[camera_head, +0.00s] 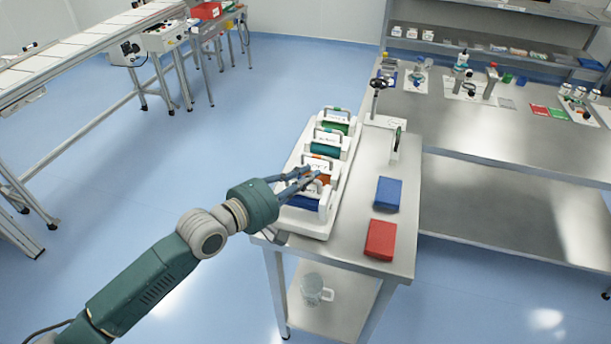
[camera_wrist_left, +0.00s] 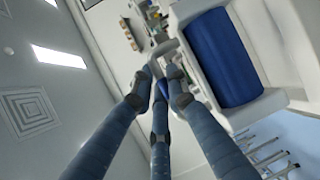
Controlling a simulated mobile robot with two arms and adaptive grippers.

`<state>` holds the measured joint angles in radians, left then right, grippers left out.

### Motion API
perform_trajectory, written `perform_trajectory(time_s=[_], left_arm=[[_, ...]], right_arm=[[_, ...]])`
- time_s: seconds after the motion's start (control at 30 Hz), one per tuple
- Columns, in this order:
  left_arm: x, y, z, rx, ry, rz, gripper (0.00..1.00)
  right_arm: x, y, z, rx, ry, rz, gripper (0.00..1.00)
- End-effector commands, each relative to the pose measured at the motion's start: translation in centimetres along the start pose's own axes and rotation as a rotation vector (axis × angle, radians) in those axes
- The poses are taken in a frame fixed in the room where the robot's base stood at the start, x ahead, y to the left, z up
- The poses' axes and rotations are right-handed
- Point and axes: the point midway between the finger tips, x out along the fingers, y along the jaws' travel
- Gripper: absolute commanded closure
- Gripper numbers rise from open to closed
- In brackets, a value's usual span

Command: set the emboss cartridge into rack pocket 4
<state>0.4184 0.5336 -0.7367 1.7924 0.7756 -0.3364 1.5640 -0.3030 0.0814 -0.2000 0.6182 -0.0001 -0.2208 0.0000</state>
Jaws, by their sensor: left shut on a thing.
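A white rack (camera_head: 288,215) on the steel cart holds a row of cartridges with rollers and arched handles. The blue-roller cartridge (camera_head: 303,202) is at the near end, seated in or just over the nearest pocket; I cannot tell which. My left gripper (camera_head: 308,178) is over it, its fingers shut on its handle. In the left wrist view the blue roller (camera_wrist_left: 223,57) is close beside the fingers (camera_wrist_left: 163,78). An orange cartridge (camera_head: 323,179), partly hidden by the fingers, a teal one (camera_head: 325,149) and a green one (camera_head: 337,126) stand behind. Labels and pocket numbers are unreadable. My right gripper is out of view.
A blue box (camera_head: 388,194) and a red box (camera_head: 380,239) lie on the cart's right side. A small stand (camera_head: 397,145) is at its back. A glass jug (camera_head: 314,289) is on the lower shelf. A long steel bench (camera_head: 480,125) stands to the right.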

Motion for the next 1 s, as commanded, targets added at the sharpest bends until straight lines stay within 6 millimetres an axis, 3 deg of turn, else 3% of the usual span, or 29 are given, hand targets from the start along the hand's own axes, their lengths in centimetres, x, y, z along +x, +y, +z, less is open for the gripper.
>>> perform_trajectory(time_s=[1.0], left_arm=[[-0.05, 0.27, 0.04, 0.001, 0.0, 0.005, 1.0]], right_arm=[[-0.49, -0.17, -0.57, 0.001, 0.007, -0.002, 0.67]])
